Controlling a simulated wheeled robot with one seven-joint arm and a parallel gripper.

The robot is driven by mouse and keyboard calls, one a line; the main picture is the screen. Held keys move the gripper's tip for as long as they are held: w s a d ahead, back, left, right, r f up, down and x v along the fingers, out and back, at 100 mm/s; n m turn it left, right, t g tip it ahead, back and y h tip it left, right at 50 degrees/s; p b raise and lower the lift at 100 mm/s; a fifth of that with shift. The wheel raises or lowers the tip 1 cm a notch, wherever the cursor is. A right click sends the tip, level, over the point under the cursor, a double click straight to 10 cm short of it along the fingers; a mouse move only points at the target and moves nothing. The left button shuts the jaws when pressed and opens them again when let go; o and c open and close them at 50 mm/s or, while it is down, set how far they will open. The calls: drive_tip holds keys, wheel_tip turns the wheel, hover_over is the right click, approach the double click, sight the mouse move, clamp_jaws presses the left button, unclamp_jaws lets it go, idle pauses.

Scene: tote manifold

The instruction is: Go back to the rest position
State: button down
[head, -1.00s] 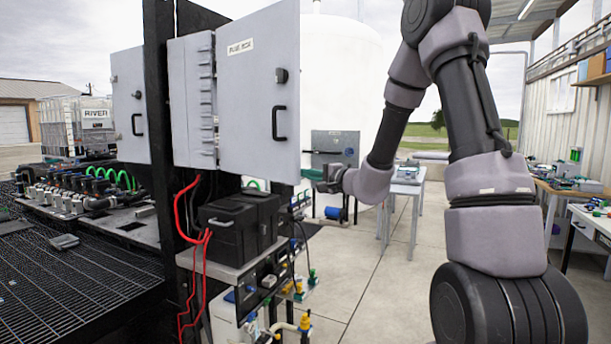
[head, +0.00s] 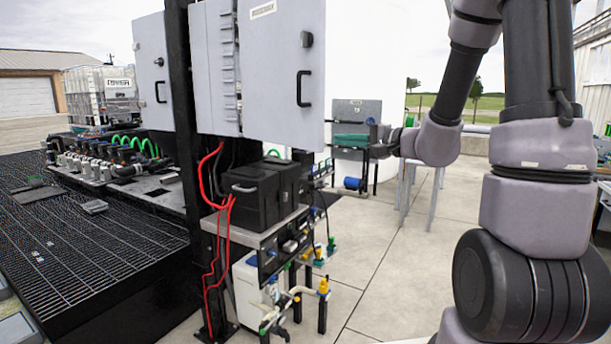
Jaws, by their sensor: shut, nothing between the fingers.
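My gripper (head: 382,143) is at the end of my bent arm, which rises at the right of the head view and reaches back toward the middle. It is small and far off in the picture. It is shut and empty, held in the air to the right of the grey cabinet and in front of a rack with a grey panel. Its fingertips point left and are partly dark against that rack. It does not visibly hold anything.
A grey control cabinet (head: 284,75) with an open door stands on a black post. Below it sit black battery boxes (head: 258,196) with red cables, and low valves and pipes (head: 299,294). Dark floor grating (head: 95,250) lies left. The concrete floor (head: 395,265) between pipes and arm is clear.

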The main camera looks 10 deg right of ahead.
drive_tip(key=s+a+r+n+g+h, duration=0.1)
drive_tip(key=s+a+n+g, duration=0.2)
drive_tip(key=s, duration=0.5)
drive_tip(key=s+a+r+n+g+h, duration=0.1)
drive_tip(key=s+a+n+g, duration=0.1)
drive_tip(key=s+g, duration=0.45)
drive_tip(key=s+d+r+t+h, duration=0.3)
drive_tip(key=s+d+h, duration=0.5)
drive_tip(key=d, duration=0.3)
drive_tip(key=shift+s+d+t+h, duration=0.2)
drive_tip(key=shift+d+t+h, duration=0.15)
drive_tip(key=shift+t, duration=0.5)
